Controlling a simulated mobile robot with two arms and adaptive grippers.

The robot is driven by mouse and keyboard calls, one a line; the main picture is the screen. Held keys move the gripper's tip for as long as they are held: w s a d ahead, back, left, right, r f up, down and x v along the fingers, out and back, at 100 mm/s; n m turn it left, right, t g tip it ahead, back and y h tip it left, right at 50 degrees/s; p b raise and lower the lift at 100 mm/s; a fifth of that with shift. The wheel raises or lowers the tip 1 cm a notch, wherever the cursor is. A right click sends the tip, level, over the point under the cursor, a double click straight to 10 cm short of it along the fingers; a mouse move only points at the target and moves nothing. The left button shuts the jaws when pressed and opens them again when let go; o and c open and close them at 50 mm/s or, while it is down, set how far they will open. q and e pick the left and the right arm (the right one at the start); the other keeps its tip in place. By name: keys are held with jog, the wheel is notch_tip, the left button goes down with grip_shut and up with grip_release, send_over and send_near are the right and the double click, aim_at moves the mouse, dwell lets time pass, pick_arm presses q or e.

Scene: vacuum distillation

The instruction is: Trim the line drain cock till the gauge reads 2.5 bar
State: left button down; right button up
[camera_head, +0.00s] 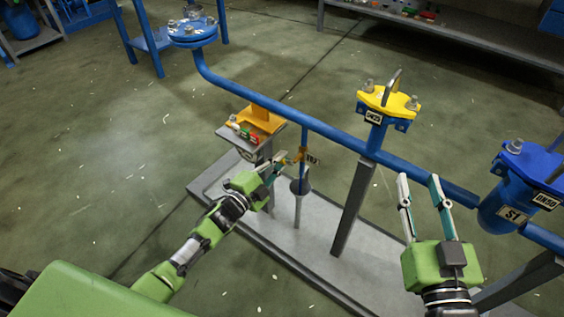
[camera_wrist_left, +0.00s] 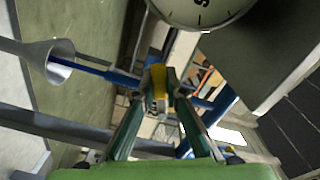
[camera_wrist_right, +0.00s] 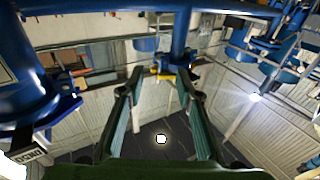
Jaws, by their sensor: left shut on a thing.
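The line drain cock (camera_head: 299,155) hangs on a thin drop pipe under the blue line, with a small tag beside it. My left gripper (camera_head: 283,162) is at the cock. In the left wrist view its fingers (camera_wrist_left: 160,72) are shut on the yellow cock handle (camera_wrist_left: 159,88). The gauge dial (camera_wrist_left: 200,8) shows only its lower part there, cut off at the top edge; its needle and reading cannot be made out. My right gripper (camera_head: 419,178) is open and empty, apart from the pipework; its open fingers (camera_wrist_right: 160,76) also show in the right wrist view.
A grey funnel (camera_head: 300,187) stands below the cock. The blue line (camera_head: 335,135) crosses above the grey skid base (camera_head: 270,248). A yellow-topped valve (camera_head: 386,100) and a blue strainer body (camera_head: 503,208) stand right.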

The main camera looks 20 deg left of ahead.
pick_arm(q)
jog(key=shift+r+m, duration=0.15)
jog(key=shift+m, duration=0.35)
pick_arm(e)
jog(key=shift+d+f+g, duration=0.1)
jog(key=shift+f+g, duration=0.2)
jog(key=shift+f, duration=0.2)
pick_arm(q)
jog(key=c, duration=2)
grip_release()
jog(key=shift+c, duration=0.2)
jog(key=shift+a, duration=0.1)
pick_arm(e)
jog(key=shift+f, duration=0.1)
pick_arm(q)
jog(key=v, duration=1.2)
